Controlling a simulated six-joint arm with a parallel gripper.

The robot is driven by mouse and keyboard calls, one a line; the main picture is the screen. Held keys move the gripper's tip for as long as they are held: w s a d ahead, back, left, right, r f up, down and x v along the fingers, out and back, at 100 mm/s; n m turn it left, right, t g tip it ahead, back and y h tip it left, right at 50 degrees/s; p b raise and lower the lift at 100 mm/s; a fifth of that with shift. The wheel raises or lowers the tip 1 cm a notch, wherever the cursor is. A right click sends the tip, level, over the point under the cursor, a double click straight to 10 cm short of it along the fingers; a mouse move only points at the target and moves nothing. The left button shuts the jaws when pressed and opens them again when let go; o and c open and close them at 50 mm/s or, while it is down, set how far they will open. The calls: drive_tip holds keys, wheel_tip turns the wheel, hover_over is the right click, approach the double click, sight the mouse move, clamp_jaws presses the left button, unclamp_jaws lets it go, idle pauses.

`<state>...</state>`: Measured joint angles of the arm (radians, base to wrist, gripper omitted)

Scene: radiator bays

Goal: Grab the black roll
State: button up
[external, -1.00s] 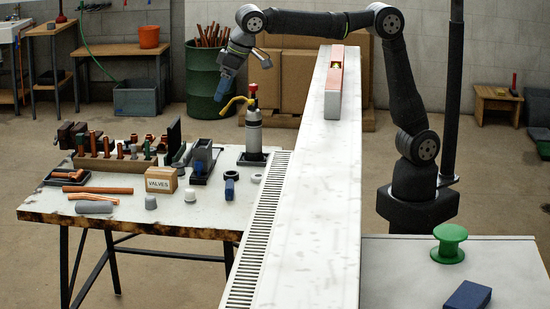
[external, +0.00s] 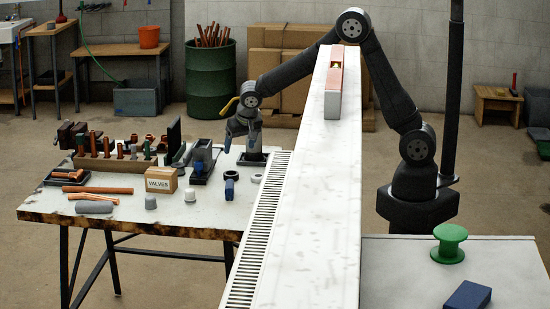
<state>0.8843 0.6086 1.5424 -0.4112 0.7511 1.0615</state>
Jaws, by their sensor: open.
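A small black roll (external: 231,175) lies flat on the left workbench (external: 200,215), just behind a blue block (external: 229,189). My gripper (external: 228,147) reaches over the radiator and points down above the bench. It is behind the black roll in the picture and apart from it. The jaws look small here, and I see nothing between them.
The long white radiator (external: 312,200) stands between my base and the bench. A blowtorch (external: 252,150) is partly hidden behind my gripper. A grey ring (external: 257,178), the VALVES box (external: 161,179) and a tape dispenser (external: 201,160) are nearby.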

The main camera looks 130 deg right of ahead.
hover_over(231, 173)
drive_tip(key=a, duration=0.3)
wheel_tip(231, 173, down, 7)
drive_tip(key=shift+r, duration=0.1)
drive_tip(key=shift+d+x, duration=0.1)
drive_tip(key=shift+x, duration=1.2)
drive_tip(key=shift+d+x, duration=0.15)
drive_tip(key=shift+x, duration=1.15)
drive_tip(key=shift+w+r, duration=0.1)
drive_tip(key=shift+w, duration=0.1)
drive_tip(key=shift+c, duration=0.2)
drive_tip(key=c, duration=1)
